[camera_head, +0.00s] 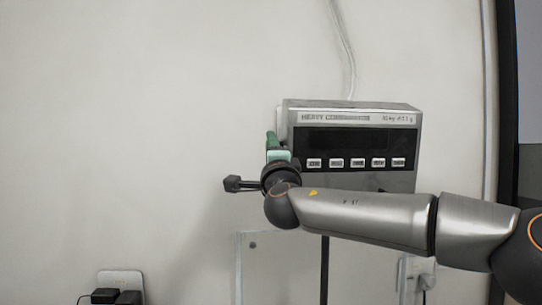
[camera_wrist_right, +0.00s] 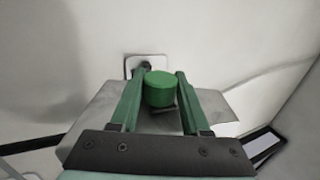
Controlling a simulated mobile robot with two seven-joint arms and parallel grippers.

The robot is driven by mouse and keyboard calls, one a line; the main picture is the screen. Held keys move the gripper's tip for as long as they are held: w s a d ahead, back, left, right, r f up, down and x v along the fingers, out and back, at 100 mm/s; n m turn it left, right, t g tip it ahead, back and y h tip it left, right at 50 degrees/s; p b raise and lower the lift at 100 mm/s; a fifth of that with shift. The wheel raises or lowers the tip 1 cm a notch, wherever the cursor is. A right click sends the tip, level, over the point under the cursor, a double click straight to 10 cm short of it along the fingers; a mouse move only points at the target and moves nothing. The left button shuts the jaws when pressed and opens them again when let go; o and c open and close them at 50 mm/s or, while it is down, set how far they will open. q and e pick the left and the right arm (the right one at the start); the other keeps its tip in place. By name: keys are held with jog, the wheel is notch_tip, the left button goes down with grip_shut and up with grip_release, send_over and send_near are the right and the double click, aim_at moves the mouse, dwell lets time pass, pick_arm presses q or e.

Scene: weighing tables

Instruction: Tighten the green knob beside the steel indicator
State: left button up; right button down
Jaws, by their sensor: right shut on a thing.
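The steel indicator (camera_head: 350,118) is a grey box with a dark display and a row of white buttons, against the wall in the head view. My right gripper (camera_head: 271,143) is at its left side, with its green fingers upright there. In the wrist view the round green knob (camera_wrist_right: 160,90) sits between the two green fingers of my right gripper (camera_wrist_right: 158,80), which is shut on it. The indicator's grey casing (camera_wrist_right: 217,104) shows behind the fingers. In the head view the knob is hidden by the gripper and wrist. My left gripper is out of view.
A pale cable (camera_head: 346,50) runs up the wall above the indicator. A wall plate with black plugs (camera_head: 120,283) is at the lower left. A clear panel (camera_head: 270,265) stands below the indicator. The wall to the left is bare.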

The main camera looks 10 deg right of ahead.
jog(key=shift+c, duration=1.9)
grip_release()
jog(key=shift+s+f+b, duration=0.25)
jog(key=shift+s+b, duration=0.1)
jog(key=shift+s, duration=0.2)
jog(key=b+v, duration=0.3)
jog(key=v, duration=0.8)
jog(key=shift+s+b, duration=0.15)
jog(key=shift+b, duration=0.15)
